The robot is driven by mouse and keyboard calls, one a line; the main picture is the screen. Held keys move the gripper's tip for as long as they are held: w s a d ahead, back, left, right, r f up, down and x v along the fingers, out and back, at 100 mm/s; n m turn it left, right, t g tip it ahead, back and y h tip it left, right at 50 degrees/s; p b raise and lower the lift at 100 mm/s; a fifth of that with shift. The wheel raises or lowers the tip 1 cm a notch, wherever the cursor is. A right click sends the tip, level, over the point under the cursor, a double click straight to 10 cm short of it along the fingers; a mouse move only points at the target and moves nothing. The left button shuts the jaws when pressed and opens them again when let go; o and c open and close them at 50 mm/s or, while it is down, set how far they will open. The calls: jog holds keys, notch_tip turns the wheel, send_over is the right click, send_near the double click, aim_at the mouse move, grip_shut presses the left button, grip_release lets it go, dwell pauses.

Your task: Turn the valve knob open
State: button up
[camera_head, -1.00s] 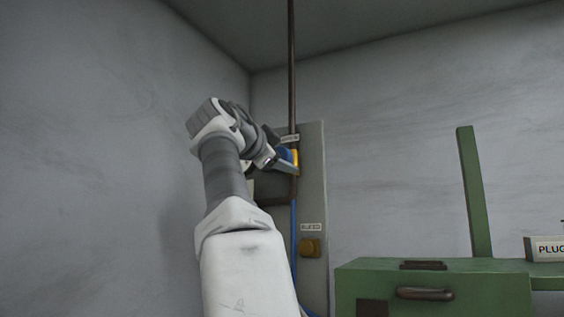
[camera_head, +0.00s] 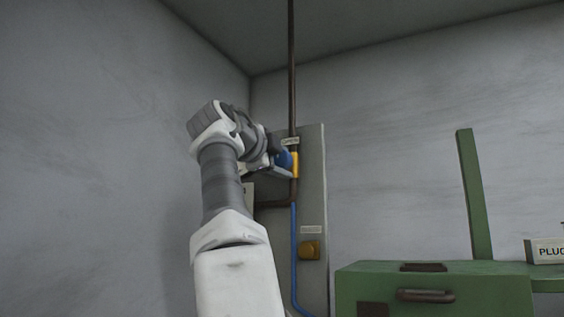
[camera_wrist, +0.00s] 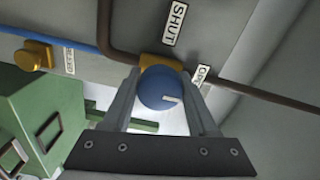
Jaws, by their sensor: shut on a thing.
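The valve knob (camera_wrist: 160,88) is a round blue knob with a white mark, set on a yellow valve body (camera_wrist: 160,62). The white mark points right in the wrist view, roughly toward a partly hidden label beginning with "O" (camera_wrist: 198,76); a "SHUT" label (camera_wrist: 174,24) stands above. My gripper (camera_wrist: 160,92) has one finger on each side of the knob and is shut on it. In the head view the blue knob (camera_head: 283,159) shows beside the yellow valve body (camera_head: 295,165), with my gripper (camera_head: 280,168) at it, partly hidden by my wrist.
A grey panel (camera_head: 313,200) carries a brown pipe (camera_head: 291,70), a blue hose (camera_head: 294,240) and a lower yellow knob (camera_head: 309,250) with a label. A green machine (camera_head: 430,285) stands at lower right. The left wall (camera_head: 100,150) is bare.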

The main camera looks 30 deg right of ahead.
jog(key=o, duration=1.4)
jog(key=shift+c, duration=0.2)
jog(key=b+v, duration=0.3)
jog(key=v, duration=1.4)
jog(key=shift+a, duration=0.25)
jog(key=shift+d+f, duration=0.1)
